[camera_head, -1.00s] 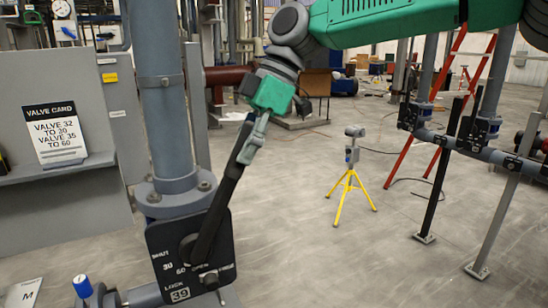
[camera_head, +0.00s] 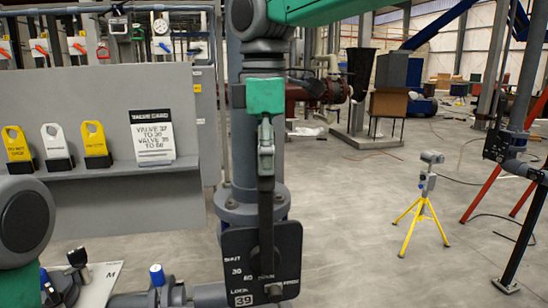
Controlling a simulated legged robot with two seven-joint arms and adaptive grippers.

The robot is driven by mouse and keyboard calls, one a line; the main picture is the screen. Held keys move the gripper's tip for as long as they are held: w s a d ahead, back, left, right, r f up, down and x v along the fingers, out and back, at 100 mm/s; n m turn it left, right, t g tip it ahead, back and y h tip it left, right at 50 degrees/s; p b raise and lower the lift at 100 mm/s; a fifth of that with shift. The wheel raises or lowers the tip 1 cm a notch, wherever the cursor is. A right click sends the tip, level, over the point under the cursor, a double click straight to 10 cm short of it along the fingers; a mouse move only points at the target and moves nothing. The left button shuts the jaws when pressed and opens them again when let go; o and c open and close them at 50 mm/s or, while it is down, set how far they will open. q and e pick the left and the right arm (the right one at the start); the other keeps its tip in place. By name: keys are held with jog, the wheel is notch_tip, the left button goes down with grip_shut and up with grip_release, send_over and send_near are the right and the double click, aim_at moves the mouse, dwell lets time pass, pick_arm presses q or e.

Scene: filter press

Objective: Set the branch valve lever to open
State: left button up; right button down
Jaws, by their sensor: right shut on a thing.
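The branch valve is a dark plate (camera_head: 238,258) at the foot of a grey pipe, marked 39, with the words and numbers SHUT, 30 and 60; other print is partly covered or too small to read surely. Its black lever (camera_head: 266,215) stands nearly upright in the picture, in front of the pipe flange. My right gripper (camera_head: 266,160) comes down from above and is shut on the lever's upper end. My left arm shows only as a rounded joint at the left edge; its gripper is not in view.
A valve card (camera_head: 152,137) stands on a grey shelf (camera_head: 120,171) beside yellow and white tags (camera_head: 55,143). A blue-capped knob (camera_head: 157,275) is left of the plate. A yellow tripod (camera_head: 424,215) stands on open floor at right, with more pipework beyond it.

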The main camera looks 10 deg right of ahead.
jog(key=shift+s+a+f, duration=0.15)
jog(key=shift+a+f, duration=0.05)
jog(key=shift+f, duration=0.3)
jog(key=c, duration=1.2)
grip_release()
jog(key=shift+w+a, duration=0.25)
jog(key=shift+w, duration=0.1)
jog(key=shift+a+r, duration=0.1)
jog(key=shift+r, duration=0.3)
jog(key=r, duration=0.9)
jog(key=shift+w+r, duration=0.2)
jog(key=shift+r, duration=0.2)
pick_arm(q)
jog(key=shift+a+f, duration=0.1)
jog(key=shift+a, duration=0.2)
pick_arm(e)
jog(key=shift+a+r, duration=0.25)
jog(key=shift+r, duration=0.4)
pick_arm(q)
jog(key=shift+w, duration=0.2)
pick_arm(e)
jog(key=shift+d, duration=0.15)
